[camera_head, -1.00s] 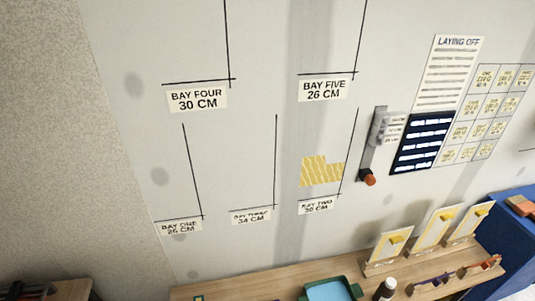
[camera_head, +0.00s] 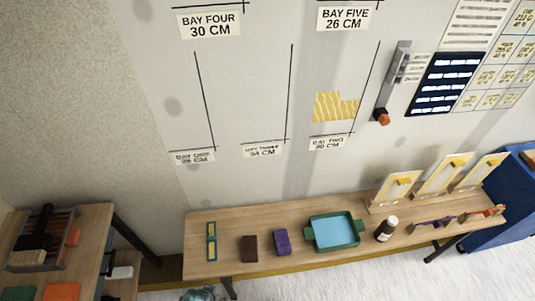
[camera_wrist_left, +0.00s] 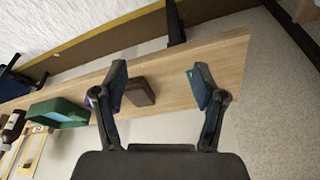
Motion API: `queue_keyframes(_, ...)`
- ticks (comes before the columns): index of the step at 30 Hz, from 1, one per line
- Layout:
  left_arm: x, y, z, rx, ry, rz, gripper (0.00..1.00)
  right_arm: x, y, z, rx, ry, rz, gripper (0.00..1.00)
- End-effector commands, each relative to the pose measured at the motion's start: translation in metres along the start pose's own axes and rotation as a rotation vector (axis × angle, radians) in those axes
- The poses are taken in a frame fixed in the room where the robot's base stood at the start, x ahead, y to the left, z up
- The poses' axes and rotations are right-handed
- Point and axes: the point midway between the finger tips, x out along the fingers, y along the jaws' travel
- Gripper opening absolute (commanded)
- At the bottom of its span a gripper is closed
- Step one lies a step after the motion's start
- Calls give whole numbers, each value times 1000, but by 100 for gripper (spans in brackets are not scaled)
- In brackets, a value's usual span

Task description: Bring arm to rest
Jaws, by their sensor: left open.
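My left gripper (camera_wrist_left: 157,88) is open in the left wrist view, its two fingers spread with nothing between them held. Beyond the fingers, a brown block (camera_wrist_left: 140,91) lies on the wooden bench (camera_wrist_left: 222,58). Neither of my grippers shows in the head view. A yellow striped patch (camera_head: 335,106) is on the wall above the bay two label (camera_head: 327,143).
On the bench (camera_head: 225,225) are a brown block (camera_head: 249,249), a purple block (camera_head: 281,242), a green tray (camera_head: 335,231) with blue inside and a dark bottle (camera_head: 387,228). A side table (camera_head: 90,235) holds a rack (camera_head: 45,240). A blue cabinet (camera_head: 500,205) stands at right.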

Motion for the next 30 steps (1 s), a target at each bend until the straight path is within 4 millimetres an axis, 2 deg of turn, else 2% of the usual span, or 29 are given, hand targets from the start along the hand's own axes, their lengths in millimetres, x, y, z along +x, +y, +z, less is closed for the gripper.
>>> queue_keyframes(5,53,2,13,3,-26,5,71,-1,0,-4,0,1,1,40)
queue_keyframes(11,130,5,47,8,-61,11,71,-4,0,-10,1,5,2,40)
queue_keyframes(14,179,8,82,12,-89,15,71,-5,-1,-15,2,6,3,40)
queue_keyframes(15,199,9,99,15,-100,16,71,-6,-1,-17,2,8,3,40)
queue_keyframes(18,239,12,146,21,-125,19,71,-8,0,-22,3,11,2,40)
queue_keyframes(21,264,14,188,26,-145,21,71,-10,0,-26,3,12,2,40)
queue_keyframes(24,276,14,219,30,-158,22,71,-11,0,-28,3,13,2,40)
queue_keyframes(27,282,14,235,32,-163,23,71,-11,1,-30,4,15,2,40)
queue_keyframes(30,283,14,241,33,-164,23,71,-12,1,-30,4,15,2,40)
